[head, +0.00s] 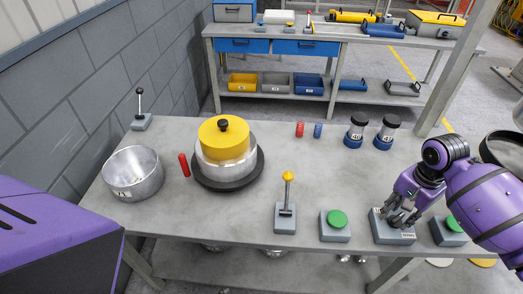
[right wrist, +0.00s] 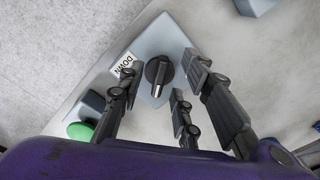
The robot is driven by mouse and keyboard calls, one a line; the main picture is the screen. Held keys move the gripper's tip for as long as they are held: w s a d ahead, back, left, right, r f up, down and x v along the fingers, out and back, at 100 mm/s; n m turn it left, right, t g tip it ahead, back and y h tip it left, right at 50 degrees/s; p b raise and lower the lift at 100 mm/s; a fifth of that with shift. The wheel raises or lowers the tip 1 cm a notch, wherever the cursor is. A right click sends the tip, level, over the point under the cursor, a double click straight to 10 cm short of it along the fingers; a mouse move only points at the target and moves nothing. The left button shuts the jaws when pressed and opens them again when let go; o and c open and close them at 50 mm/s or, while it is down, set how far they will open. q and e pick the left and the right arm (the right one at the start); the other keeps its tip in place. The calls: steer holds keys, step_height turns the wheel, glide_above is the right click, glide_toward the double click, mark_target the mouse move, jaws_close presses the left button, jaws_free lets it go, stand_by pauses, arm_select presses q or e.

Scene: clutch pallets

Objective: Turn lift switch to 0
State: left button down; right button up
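The lift switch is a grey box (head: 380,236) near the front right of the table. The right wrist view shows its black rotary knob (right wrist: 159,75) and a white label (right wrist: 124,65) reading DOWN beside it. My right gripper (head: 400,214) is over this box. In the right wrist view its dark fingers (right wrist: 162,88) are spread, with the knob between them. They look apart from the knob, though exact height is hard to tell. In the head view the gripper hides the knob. My left gripper is out of view.
Green-button boxes (head: 335,226) (head: 453,231) flank the switch. A yellow-tipped lever (head: 285,212) stands further left. The table's middle is clear.

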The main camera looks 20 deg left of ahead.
mark_target(397, 218)
step_height(397, 218, up, 12)
stand_by(0.4)
steer(key=shift+f, duration=0.1)
